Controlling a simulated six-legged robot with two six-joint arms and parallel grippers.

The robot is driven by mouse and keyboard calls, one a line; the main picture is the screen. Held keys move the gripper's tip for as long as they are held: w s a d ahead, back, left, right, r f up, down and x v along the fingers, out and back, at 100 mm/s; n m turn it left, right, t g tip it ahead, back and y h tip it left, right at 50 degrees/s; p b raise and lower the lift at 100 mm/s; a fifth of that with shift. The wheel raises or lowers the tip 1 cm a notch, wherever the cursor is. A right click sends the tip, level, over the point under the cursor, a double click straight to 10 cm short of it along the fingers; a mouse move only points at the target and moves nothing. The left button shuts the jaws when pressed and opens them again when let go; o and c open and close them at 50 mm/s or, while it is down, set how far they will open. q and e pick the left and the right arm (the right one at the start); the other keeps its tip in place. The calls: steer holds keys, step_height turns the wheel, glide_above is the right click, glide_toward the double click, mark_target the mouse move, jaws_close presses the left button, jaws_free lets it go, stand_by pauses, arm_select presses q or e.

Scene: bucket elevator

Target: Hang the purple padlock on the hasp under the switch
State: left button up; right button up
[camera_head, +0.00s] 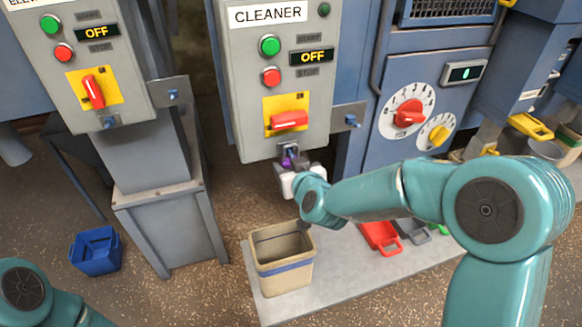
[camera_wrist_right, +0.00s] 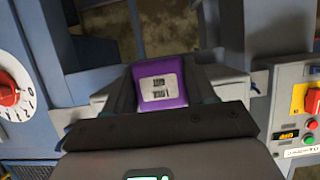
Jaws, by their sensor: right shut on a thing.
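The purple padlock (camera_head: 288,161) is at the lower edge of the CLEANER panel, mostly hidden by my right gripper (camera_head: 290,167). In the right wrist view the padlock (camera_wrist_right: 162,80) sits between the two dark fingers, its white printed label facing the camera. My right gripper is shut on it. The hasp (camera_head: 291,149) is under the red switch (camera_head: 289,121), just above the padlock. I cannot tell whether the shackle passes through the hasp. My left gripper is out of view; only part of my left arm shows at the lower left.
The CLEANER panel (camera_head: 240,80) reads OFF. Another OFF panel (camera_head: 130,60) with a switch (camera_head: 94,91) stands left. A beige bin (camera_head: 283,277) is below my right gripper. A blue crate (camera_head: 97,252) stands on the floor. Machines with dials (camera_head: 409,113) line the right.

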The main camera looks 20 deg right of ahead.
steer(key=shift+f, duration=0.3)
steer(key=shift+f+b, duration=0.35)
steer(key=shift+b, duration=0.2)
steer(key=shift+f, duration=0.1)
steer(key=o, duration=1.2)
